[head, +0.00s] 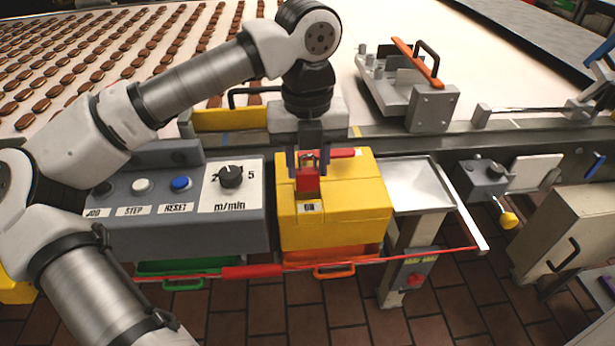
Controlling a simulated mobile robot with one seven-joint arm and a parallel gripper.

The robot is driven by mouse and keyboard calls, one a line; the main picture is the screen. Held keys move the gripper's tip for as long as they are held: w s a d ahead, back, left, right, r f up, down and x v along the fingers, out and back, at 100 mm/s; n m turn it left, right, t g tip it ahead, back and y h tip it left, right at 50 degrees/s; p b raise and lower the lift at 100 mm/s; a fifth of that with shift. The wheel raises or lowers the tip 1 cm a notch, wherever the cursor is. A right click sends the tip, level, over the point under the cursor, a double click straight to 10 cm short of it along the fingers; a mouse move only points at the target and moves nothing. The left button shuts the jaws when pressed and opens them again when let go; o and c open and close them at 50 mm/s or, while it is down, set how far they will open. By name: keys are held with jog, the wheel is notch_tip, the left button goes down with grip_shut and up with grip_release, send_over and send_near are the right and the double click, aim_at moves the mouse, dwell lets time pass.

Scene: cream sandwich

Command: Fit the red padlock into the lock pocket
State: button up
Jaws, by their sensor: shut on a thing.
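The red padlock (308,182) is between the fingers of my gripper (308,163), which is shut on it. It is at the top of the yellow box (358,212), just behind the "ON" label (310,208). A red handle (343,153) lies on the box to the right of my gripper. I cannot make out the lock pocket; the padlock and fingers cover that part of the box. I cannot tell whether the padlock touches the box or hangs just above it.
A grey control panel (115,185) with buttons and a dial (231,176) stands close left. An empty metal tray (410,186) is on the right. A red cord (400,258) runs across the front. A conveyor with rows of biscuits lies behind.

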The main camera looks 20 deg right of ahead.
aim_at(307, 189)
jog(key=shift+f, duration=2)
jog(key=shift+f, duration=0.1)
jog(key=shift+f, duration=0.15)
jog(key=o, duration=1)
jog(key=shift+o, duration=0.2)
jog(key=shift+r+p, duration=0.3)
jog(key=shift+r, duration=0.1)
notch_tip(307, 189, up, 11)
jog(key=shift+f+b, duration=0.2)
jog(key=shift+b, duration=0.55)
jog(key=shift+r, duration=0.55)
